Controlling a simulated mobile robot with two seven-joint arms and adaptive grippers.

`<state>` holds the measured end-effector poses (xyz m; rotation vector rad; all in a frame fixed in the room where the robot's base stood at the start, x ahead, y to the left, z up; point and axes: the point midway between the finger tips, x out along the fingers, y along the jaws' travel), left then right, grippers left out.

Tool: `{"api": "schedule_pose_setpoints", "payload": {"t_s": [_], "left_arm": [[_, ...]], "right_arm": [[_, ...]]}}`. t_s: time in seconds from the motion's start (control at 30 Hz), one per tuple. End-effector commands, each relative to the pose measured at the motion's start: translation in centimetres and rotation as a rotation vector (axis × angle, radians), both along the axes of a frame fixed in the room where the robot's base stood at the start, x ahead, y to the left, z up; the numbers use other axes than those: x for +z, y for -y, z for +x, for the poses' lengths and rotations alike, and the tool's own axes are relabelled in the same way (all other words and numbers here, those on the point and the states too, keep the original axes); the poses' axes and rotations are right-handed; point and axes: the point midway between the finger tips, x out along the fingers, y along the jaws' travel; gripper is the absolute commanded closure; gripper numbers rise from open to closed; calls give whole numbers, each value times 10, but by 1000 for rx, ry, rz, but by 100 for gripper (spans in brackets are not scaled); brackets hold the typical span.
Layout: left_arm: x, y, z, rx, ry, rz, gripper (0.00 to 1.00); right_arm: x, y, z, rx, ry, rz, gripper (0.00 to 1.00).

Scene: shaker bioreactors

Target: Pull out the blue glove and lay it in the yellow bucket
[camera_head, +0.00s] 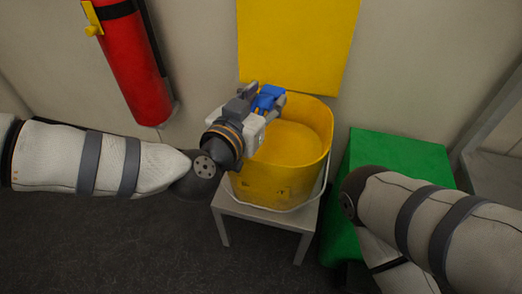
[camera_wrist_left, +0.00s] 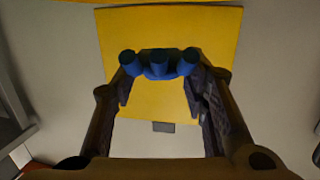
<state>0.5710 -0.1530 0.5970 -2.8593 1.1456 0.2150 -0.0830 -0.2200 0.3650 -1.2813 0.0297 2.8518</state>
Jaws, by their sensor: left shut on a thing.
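The yellow bucket (camera_head: 318,155) stands open-topped on a small grey stand, and I see bare yellow inside it. My left gripper (camera_head: 268,102) is at the bucket's back left rim, shut on the blue glove (camera_head: 266,96). In the left wrist view the glove (camera_wrist_left: 160,64) sits between the two dark fingers of the left gripper (camera_wrist_left: 160,85), with several rounded blue ends showing. In the head view the gripper hides part of the glove and the rim. My right arm comes in from the right, but its gripper does not show.
A yellow panel (camera_head: 298,35) is on the wall behind the bucket. A red extinguisher (camera_head: 130,65) hangs at the upper left. A green block (camera_head: 400,150) stands right of the bucket. The grey stand (camera_head: 265,215) is small, with dark floor around it.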

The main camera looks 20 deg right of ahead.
Motion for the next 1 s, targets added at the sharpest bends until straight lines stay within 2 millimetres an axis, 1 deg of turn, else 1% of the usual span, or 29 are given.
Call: {"api": "schedule_pose_setpoints", "payload": {"t_s": [0.17, 0.3, 0.4, 0.47, 0.67, 0.7, 0.8, 1.0], "left_arm": [[-22, -1, 0, 1, -6, 0, 73], [-46, -1, 0, 2, -7, 0, 73], [-57, -1, 0, 2, -6, -1, 73], [-59, -1, 0, 1, -4, 0, 73], [-56, -1, 0, 2, 0, 0, 73], [-56, -1, 0, 2, 0, 0, 55], [-56, -1, 0, 2, 0, 0, 36], [-56, -1, 0, 2, 0, 0, 36]], "right_arm": [[-12, 0, -5, 2, -26, 1, 60], [-25, 0, -12, 5, -56, 4, 60], [-30, 0, -16, 9, -74, 5, 60], [-31, 1, -17, 9, -78, 5, 60], [-29, 1, -17, 9, -77, 5, 60], [-29, 1, -17, 9, -77, 5, 60], [-29, 1, -17, 9, -77, 5, 60], [-29, 1, -17, 9, -77, 5, 60]]}}
